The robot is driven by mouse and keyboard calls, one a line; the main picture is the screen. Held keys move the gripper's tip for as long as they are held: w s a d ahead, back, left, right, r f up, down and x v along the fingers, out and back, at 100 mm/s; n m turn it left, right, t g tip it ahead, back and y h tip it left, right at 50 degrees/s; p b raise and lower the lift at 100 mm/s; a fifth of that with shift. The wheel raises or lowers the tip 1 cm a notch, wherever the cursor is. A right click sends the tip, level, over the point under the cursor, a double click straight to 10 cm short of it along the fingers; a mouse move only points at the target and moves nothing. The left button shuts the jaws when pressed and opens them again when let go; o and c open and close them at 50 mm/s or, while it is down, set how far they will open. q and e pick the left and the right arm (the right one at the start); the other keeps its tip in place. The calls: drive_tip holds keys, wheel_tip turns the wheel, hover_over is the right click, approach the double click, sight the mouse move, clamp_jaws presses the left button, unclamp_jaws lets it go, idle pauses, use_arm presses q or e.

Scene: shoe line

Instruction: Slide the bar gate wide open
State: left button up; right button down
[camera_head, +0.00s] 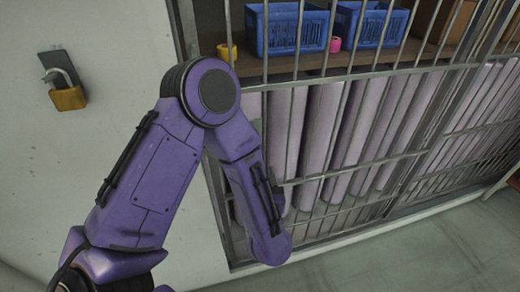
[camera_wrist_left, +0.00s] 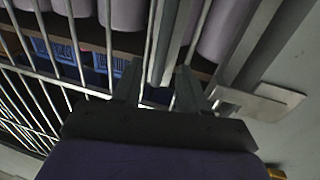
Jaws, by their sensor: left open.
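The bar gate (camera_head: 298,40) is a grid of grey metal bars running across the front of a storage bay. Its left end is next to the wall, partly behind my purple left arm. My left gripper is hidden behind that arm in the head view. In the left wrist view, my left gripper (camera_wrist_left: 156,82) is open, its two fingers on either side of a grey upright (camera_wrist_left: 166,40) of the gate. I cannot tell whether the fingers touch it. My right gripper is not in view.
An open brass padlock (camera_head: 68,97) hangs on the wall at left. Behind the bars are blue baskets (camera_head: 287,30), a yellow cup (camera_head: 227,52), a pink roll (camera_head: 335,44) and several pale rolls (camera_head: 322,125). A metal bracket (camera_wrist_left: 262,103) is beside the upright. Floor at lower right is clear.

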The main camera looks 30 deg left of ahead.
use_arm(q)
drive_tip(key=p+x, duration=0.2)
drive_tip(key=x, duration=0.5)
drive_tip(key=shift+a, duration=0.25)
drive_tip(key=shift+w, duration=0.1)
clamp_jaws()
